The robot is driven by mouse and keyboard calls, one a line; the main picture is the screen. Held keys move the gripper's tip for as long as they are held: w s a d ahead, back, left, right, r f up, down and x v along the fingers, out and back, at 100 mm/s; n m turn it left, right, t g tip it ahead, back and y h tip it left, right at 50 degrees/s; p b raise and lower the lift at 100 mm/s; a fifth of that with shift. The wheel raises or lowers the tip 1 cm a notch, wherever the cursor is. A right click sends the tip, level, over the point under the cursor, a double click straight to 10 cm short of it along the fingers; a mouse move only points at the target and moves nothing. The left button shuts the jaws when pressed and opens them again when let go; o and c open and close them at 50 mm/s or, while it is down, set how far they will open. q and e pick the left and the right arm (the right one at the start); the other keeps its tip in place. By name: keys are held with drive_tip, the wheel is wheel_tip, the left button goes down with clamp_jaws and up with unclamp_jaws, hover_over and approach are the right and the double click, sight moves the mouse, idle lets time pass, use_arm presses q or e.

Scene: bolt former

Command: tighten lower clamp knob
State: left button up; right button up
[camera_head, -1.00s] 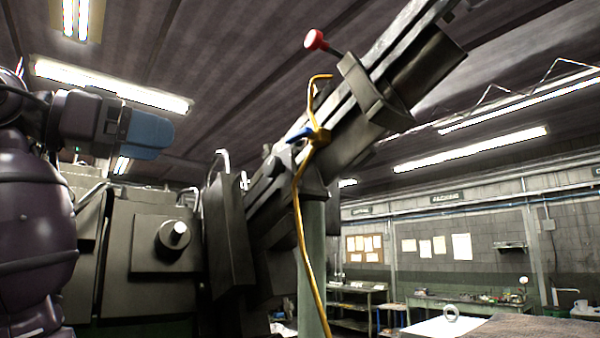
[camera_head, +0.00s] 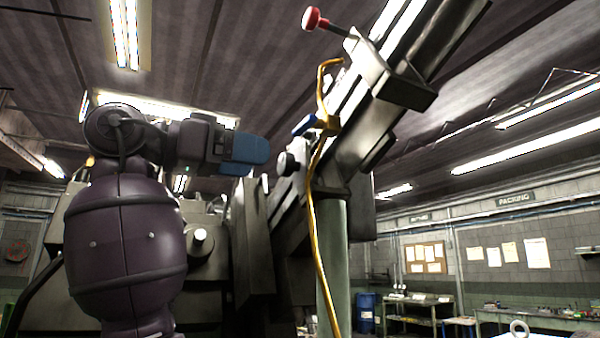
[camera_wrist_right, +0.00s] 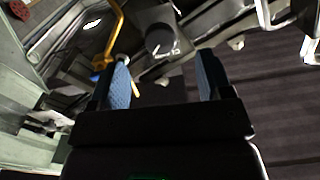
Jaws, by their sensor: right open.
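A dark round clamp knob (camera_head: 287,163) sits on the side of the slanted chute, just below the blue valve handle (camera_head: 305,124). My right gripper (camera_head: 262,156) points right toward it, its blue fingers a short way left of the knob with a gap in the picture. In the right wrist view the knob (camera_wrist_right: 162,40) shows ahead, between and beyond the blue fingertips. My right gripper (camera_wrist_right: 165,68) is open and empty there. The knob appears untouched by the fingers. My left gripper is not in view.
A yellow pipe (camera_head: 316,230) runs down beside the knob, in front of a green post (camera_head: 333,250). A red-ended rod (camera_head: 312,18) sticks out from the chute higher up. A grey machine housing (camera_head: 250,245) stands below my right gripper. A blue drum (camera_head: 364,312) stands far behind.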

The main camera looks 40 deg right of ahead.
sight(281, 164)
drive_tip(key=b+x, duration=0.1)
drive_tip(key=x, duration=0.4)
drive_tip(key=shift+d+f, duration=0.15)
drive_tip(key=shift+m, duration=0.7)
drive_tip(key=shift+m+b, duration=0.4)
drive_tip(key=shift+m, duration=1.6)
drive_tip(key=m, duration=0.5)
drive_tip(key=shift+m, duration=0.4)
